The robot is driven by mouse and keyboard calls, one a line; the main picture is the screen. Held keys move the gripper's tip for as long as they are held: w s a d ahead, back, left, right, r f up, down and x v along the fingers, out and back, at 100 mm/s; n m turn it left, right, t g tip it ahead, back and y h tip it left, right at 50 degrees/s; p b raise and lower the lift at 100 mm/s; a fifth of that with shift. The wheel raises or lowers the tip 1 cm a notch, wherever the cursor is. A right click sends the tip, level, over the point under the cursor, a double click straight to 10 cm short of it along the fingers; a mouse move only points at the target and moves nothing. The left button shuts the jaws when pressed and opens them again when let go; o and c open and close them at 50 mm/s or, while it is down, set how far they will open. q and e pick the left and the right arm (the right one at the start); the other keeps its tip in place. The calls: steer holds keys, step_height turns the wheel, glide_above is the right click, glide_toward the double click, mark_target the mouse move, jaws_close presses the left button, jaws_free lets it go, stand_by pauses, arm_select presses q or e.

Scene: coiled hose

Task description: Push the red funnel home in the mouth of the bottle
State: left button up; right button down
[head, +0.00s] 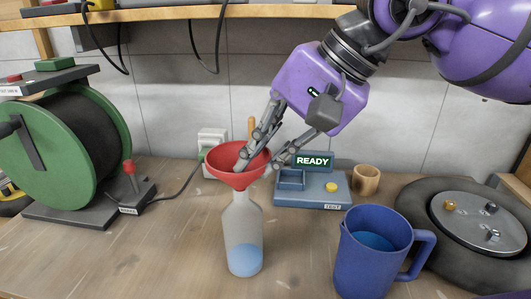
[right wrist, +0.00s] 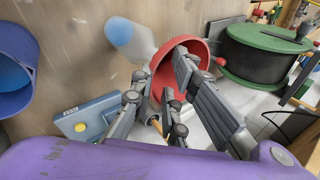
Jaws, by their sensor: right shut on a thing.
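The red funnel (head: 226,172) sits at the top of the upright, translucent bottle (head: 241,222), which holds blue liquid at its base. The funnel's spout is hidden, so I cannot tell how deep it sits in the mouth. My right gripper (head: 260,163) is shut on the funnel's right rim, with one finger inside the cone and one outside. In the right wrist view, the funnel (right wrist: 161,77) shows between the fingers of the gripper (right wrist: 158,84), and the bottle (right wrist: 138,42) lies beyond it. My left gripper is not in view.
A blue jug (head: 365,262) stands right of the bottle. Behind are a device reading READY (head: 312,192) and a wooden cup (head: 366,180). A green hose reel (head: 40,160) stands left, a dark wheel (head: 430,212) right. The bench left of the bottle is clear.

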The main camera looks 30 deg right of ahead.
steer(key=c, duration=1.6)
jaws_free()
steer(key=shift+c, duration=0.2)
steer(key=v, duration=1.2)
